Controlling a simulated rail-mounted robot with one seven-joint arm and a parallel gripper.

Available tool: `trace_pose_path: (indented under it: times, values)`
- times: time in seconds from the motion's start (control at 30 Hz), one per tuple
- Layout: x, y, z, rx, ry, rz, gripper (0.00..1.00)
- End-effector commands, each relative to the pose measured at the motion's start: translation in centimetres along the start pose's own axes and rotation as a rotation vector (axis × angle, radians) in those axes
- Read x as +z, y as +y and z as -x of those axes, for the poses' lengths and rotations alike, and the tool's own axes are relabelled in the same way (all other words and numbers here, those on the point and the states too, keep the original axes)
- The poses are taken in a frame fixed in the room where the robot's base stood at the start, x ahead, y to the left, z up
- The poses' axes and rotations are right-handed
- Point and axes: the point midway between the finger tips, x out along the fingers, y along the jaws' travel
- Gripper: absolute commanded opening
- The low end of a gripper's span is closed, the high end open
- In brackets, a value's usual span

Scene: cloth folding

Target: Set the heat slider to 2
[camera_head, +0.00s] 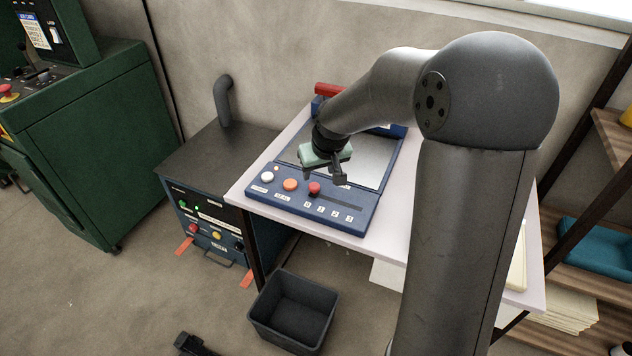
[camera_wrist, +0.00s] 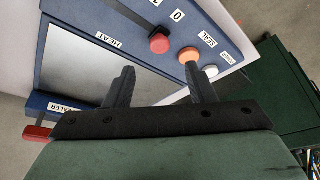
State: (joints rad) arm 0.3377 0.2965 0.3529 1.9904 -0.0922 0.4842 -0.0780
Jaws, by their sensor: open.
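The heat slider's red knob (camera_head: 314,188) sits at the left end of its dark slot (camera_head: 340,199), by the label 0 on the blue sealer panel (camera_head: 262,202). Labels 1, 2 and 3 follow to the right. In the wrist view the red knob (camera_wrist: 159,43) lies beyond the fingertips, beside the 0 label (camera_wrist: 178,16), with the slot (camera_wrist: 133,14) running up and left. My gripper (camera_head: 323,177) is over the sealer, just behind the knob. Its fingers (camera_wrist: 159,79) are spread and empty, apart from the knob.
An orange knob (camera_head: 290,185) and a white button (camera_head: 267,177) stand left of the slider. The sealer's plate (camera_head: 365,160) lies behind the panel, with a red handle (camera_head: 328,89) at the back. A dark bin (camera_head: 293,308) is on the floor.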

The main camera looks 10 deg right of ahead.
Motion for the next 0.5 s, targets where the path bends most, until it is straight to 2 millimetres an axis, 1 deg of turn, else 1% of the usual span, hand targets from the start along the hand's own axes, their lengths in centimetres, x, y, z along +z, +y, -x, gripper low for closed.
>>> trace_pose_path:
  times: [0.03, 0.23, 0.4, 0.5]
  values:
    - [0.1, -0.1, -1.3, -0.003, -0.005, 0.002, 0.5]
    - [0.1, -0.1, -5.2, -0.002, -0.004, 0.002, 0.5]
    - [0.0, 0.0, -7.3, 0.0, -0.002, 0.001, 0.5]
    - [0.0, 0.0, -7.9, 0.0, 0.0, 0.001, 0.5]
